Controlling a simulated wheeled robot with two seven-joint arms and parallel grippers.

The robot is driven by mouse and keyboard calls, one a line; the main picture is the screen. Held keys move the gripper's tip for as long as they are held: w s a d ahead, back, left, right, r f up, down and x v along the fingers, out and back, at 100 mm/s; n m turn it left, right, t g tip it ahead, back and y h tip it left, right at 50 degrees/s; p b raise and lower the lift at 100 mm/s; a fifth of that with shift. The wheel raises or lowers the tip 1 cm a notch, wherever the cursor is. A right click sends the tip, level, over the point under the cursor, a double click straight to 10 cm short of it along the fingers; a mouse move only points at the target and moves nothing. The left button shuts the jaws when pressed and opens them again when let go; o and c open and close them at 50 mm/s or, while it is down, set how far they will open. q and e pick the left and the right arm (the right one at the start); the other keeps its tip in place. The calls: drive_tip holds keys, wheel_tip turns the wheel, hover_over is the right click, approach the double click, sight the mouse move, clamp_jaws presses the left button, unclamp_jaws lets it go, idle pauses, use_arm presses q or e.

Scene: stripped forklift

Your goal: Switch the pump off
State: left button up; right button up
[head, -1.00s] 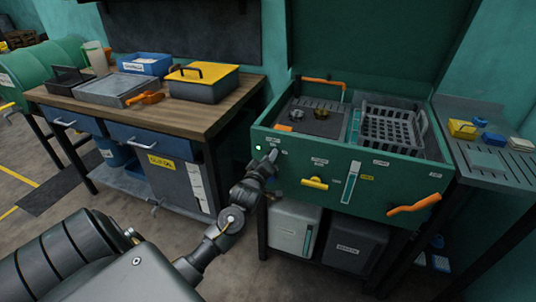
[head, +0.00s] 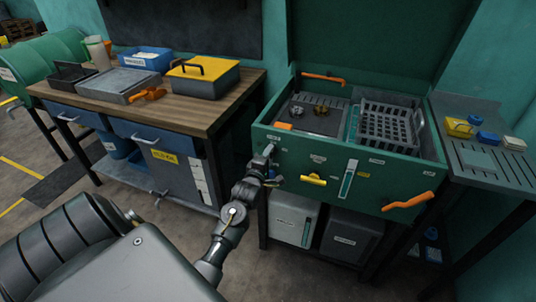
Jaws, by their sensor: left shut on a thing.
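The green wash cabinet (head: 390,178) stands at the centre right with its lid raised. Its front panel has small white labels, a yellow handle (head: 314,179), a sight gauge (head: 348,180) and an orange lever (head: 408,200). My left gripper (head: 268,152) is at the panel's upper left, its tips against the front. It is shut on a small part there, apparently the pump switch, which the fingers hide. No lit green lamp shows beside it now. My right gripper is out of view.
A wooden workbench (head: 220,109) with a yellow-lidded box (head: 203,78), a tray and a blue bin stands at the left. A slotted drain shelf (head: 495,168) is at the right. Inside the cabinet sits a grey basket (head: 388,127). Grey containers stand below.

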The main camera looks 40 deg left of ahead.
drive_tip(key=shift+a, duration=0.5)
use_arm(q)
drive_tip(key=o, duration=1)
drive_tip(key=shift+a, duration=0.1)
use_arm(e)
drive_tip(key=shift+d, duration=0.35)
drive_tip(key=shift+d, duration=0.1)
use_arm(q)
drive_tip(key=v, duration=1.1)
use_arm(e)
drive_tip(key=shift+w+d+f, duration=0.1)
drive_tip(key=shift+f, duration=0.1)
use_arm(q)
drive_tip(key=shift+w, duration=0.1)
